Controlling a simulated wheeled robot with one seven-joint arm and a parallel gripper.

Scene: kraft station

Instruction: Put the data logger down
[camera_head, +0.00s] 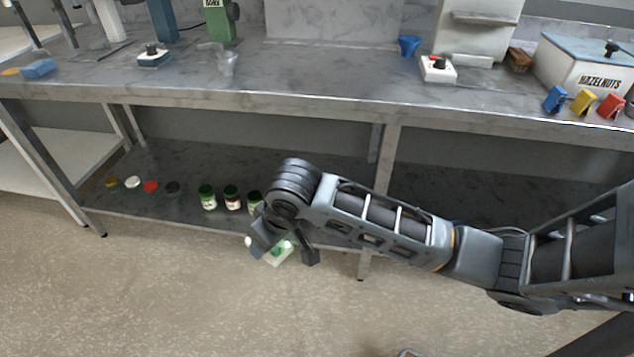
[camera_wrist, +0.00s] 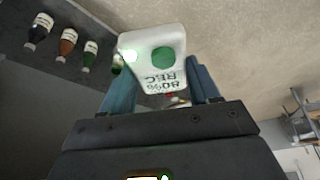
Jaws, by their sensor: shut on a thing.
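The data logger (camera_wrist: 152,68) is a white box with a green round spot, a glowing light and the text "80% REC". My gripper (camera_wrist: 160,92) is shut on it, with a finger on each side. In the head view the data logger (camera_head: 279,253) shows partly behind my gripper (camera_head: 280,248), in front of the bench's lower shelf and against the floor. Whether it touches anything else cannot be seen.
The lower shelf (camera_head: 150,165) holds several jars (camera_head: 208,196) and lids (camera_head: 151,186). The worktop (camera_head: 320,75) bears a blue funnel (camera_head: 408,45), a white device with a black knob (camera_head: 438,69), coloured clips (camera_head: 583,101) and a hazelnuts bin (camera_head: 585,65). The worktop's middle is clear.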

